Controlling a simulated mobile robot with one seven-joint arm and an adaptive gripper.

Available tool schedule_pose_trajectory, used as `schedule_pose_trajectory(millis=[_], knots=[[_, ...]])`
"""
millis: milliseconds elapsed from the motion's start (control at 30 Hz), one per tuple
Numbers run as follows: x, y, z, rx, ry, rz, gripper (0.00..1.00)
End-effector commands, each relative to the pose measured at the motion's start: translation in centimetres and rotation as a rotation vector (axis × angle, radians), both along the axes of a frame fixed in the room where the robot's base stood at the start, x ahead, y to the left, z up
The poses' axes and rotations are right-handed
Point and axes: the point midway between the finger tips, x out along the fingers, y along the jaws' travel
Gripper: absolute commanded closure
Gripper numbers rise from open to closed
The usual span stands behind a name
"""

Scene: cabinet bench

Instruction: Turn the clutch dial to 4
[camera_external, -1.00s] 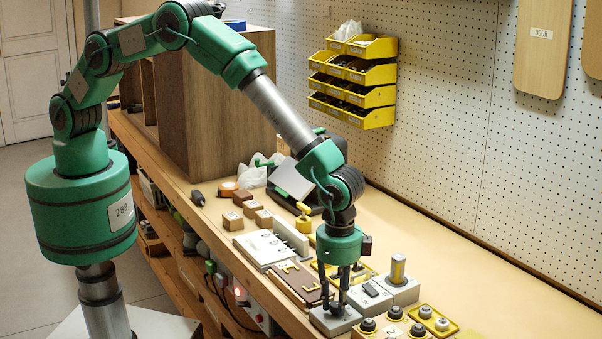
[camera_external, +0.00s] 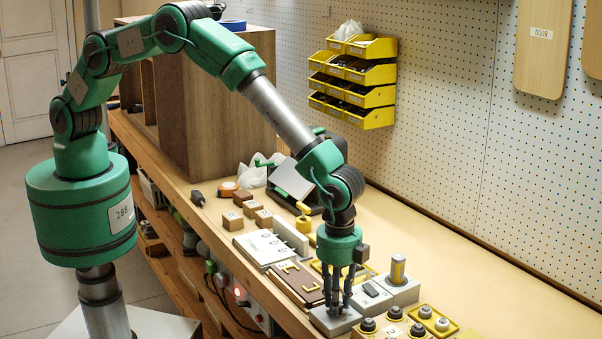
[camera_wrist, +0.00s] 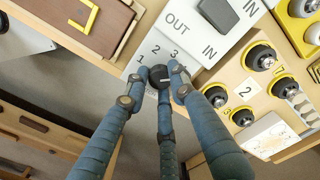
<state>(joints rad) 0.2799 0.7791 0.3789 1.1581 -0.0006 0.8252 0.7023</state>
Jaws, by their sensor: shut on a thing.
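The clutch dial is a small dark round knob (camera_wrist: 158,74) on a pale grey plate (camera_wrist: 136,66) marked 1, 2 and 3 in the wrist view. A 4 is not visible; fingers cover part of the right side. My gripper (camera_wrist: 163,84) has its three blue-grey fingers closed around the knob. A small pale mark shows on the knob, but I cannot tell which number it points to. In the external view my gripper (camera_external: 335,309) points straight down at the plate (camera_external: 320,322) near the bench's front edge, and its fingers hide the knob.
A grey block marked IN and OUT with a dark rocker (camera_wrist: 219,14) sits close beside the dial plate. A wooden board with several dark knobs (camera_wrist: 260,57) lies to the right. A brown panel with a yellow handle (camera_wrist: 88,17) is at upper left.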

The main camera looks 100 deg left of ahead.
Motion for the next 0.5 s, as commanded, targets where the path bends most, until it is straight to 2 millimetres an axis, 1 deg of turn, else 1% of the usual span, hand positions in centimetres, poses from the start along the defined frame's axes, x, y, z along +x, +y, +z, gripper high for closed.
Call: schedule_pose_trajectory(millis=[300,333,400,500], knots=[[-0.17,0.22,-0.17,0.002,0.005,0.0,1.0],[-0.17,0.22,-0.17,0.002,0.005,0.0,0.72],[-0.14,0.22,-0.15,0.002,0.004,0.0,0.58],[-0.09,0.18,-0.11,0.002,0.002,0.0,0.57]])
